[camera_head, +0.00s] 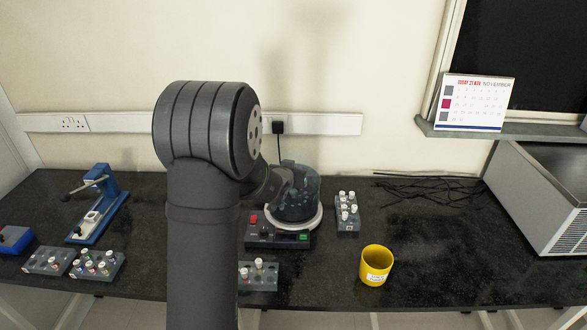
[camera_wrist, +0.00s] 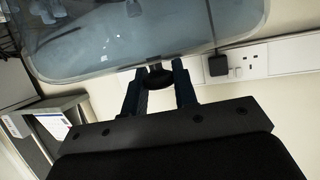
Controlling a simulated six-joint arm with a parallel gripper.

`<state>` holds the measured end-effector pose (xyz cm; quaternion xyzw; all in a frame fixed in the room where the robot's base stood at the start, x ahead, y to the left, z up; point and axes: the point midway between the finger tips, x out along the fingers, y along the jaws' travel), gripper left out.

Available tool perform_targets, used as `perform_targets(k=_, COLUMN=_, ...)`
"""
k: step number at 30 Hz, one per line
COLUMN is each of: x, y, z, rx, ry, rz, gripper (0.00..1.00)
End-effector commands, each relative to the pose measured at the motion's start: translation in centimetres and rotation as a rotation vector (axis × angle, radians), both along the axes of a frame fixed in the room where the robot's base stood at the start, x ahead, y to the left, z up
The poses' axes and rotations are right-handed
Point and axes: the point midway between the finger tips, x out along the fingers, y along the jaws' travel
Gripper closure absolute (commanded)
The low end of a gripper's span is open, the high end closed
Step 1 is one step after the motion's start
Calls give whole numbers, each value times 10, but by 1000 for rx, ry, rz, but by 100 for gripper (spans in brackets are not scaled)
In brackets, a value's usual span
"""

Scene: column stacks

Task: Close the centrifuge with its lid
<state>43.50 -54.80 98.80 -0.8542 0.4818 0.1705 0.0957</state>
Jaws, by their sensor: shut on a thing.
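The centrifuge (camera_head: 270,236) stands on the dark bench, with a red button and a green display on its front and a pale round rim on top. My gripper (camera_wrist: 160,80) is shut on the lid's dark knob (camera_wrist: 158,77), with one finger on each side.
A grey rack of capped vials (camera_head: 347,214) stands close right of the centrifuge; another rack (camera_head: 258,277) is in front. A yellow cup (camera_head: 376,265) stands front right. Black cables (camera_head: 430,190) lie behind. A blue press (camera_head: 98,206) and more racks are left.

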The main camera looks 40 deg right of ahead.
Motion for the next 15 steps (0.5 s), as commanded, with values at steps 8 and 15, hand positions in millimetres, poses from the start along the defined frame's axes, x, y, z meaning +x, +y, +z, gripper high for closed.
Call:
perform_targets(k=8, x=0, y=0, z=-8, rx=-1, ry=-1, rz=-1, gripper=100)
perform_targets(k=15, x=0, y=0, z=-16, rx=0, ry=-1, rz=0, gripper=100)
